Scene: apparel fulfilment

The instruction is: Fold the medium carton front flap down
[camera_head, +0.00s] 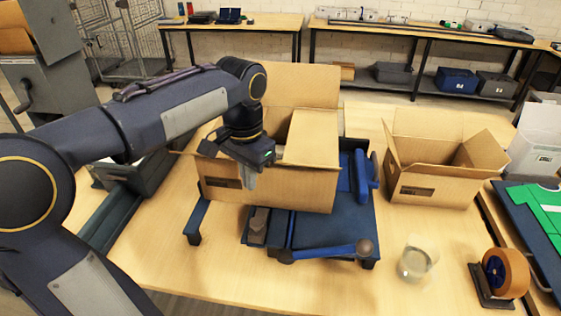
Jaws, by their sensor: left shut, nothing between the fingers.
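A brown cardboard carton (300,190) sits on a blue stand (335,228) at the middle of the table. Its back flap (305,85) stands upright. A flap at the right (312,135) leans over the opening. My left gripper (248,182) points down at the carton's front left, shut and empty. Its fingers overlap the front wall in the picture; I cannot tell whether they touch it. My arm hides part of the carton's left side and opening. The front flap cannot be made out clearly. My right gripper is out of view.
A second open carton (430,190) stands to the right. A clear round container (417,258) and a tape roll (505,272) are at the front right. A green garment (543,205) lies at the right edge.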

